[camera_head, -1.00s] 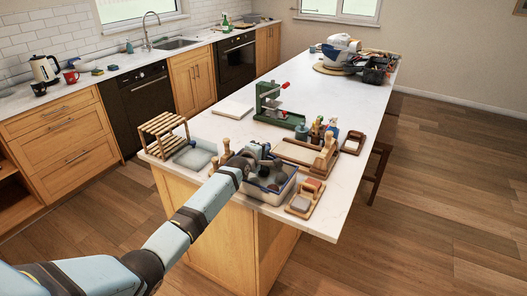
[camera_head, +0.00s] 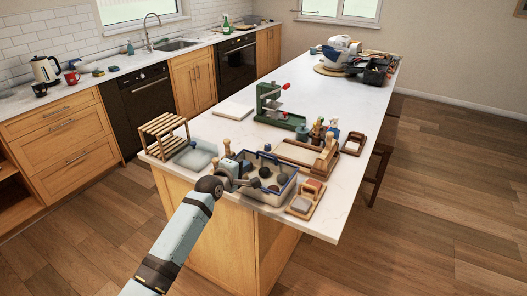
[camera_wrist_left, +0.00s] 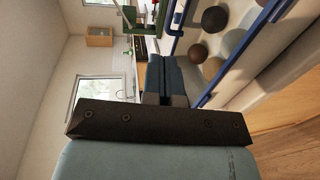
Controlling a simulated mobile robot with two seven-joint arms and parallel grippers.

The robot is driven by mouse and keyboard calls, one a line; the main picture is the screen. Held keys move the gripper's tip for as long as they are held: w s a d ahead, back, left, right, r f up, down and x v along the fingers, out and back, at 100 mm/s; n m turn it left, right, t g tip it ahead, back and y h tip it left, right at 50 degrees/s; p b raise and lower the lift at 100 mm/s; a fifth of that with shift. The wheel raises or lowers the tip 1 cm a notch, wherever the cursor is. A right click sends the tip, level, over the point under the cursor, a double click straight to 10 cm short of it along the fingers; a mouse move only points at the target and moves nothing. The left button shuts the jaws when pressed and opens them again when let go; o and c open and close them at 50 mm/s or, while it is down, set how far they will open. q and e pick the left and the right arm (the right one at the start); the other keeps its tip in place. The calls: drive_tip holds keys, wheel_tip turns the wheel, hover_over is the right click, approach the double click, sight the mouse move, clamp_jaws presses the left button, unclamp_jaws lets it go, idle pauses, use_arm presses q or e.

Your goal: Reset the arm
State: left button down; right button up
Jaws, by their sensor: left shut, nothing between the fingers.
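My left arm comes in from the bottom left of the head view, and its gripper (camera_head: 236,184) is at the near edge of the island, just left of a blue-rimmed bin (camera_head: 284,192). The bin holds several round dark and pale lumps. In the left wrist view the gripper's fingers (camera_wrist_left: 165,78) are together with nothing between them, and the bin's blue rim (camera_wrist_left: 243,55) runs beside them on the right. Whether the gripper touches the bin is hard to tell. My right gripper is not in view.
The island (camera_head: 335,108) also holds a wooden rack (camera_head: 163,133), a shallow tray (camera_head: 195,157), a green press (camera_head: 268,100), a wooden board (camera_head: 300,153) and a small sponge holder (camera_head: 305,199). Bare countertop lies behind the press. Open floor (camera_head: 440,200) is at the right.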

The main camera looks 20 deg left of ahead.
use_arm(q)
drive_tip(key=s+d+f+m+g, duration=0.1)
drive_tip(key=s+d+f+m, duration=0.4)
drive_tip(key=s, duration=0.7)
drive_tip(key=s+d+f+m+g+h+p, duration=0.1)
drive_tip(key=s+d+f+m, duration=0.5)
drive_tip(key=s, duration=0.7)
drive_tip(key=s+d+f+m+g, duration=0.3)
drive_tip(key=s+d+f+m, duration=0.3)
drive_tip(key=s+m, duration=0.3)
drive_tip(key=s+f, duration=0.1)
drive_tip(key=s, duration=0.2)
drive_tip(key=shift+s+d+f+h+p, duration=0.15)
drive_tip(key=shift+s+f+h+p, duration=0.2)
drive_tip(key=shift+s+f+h, duration=0.05)
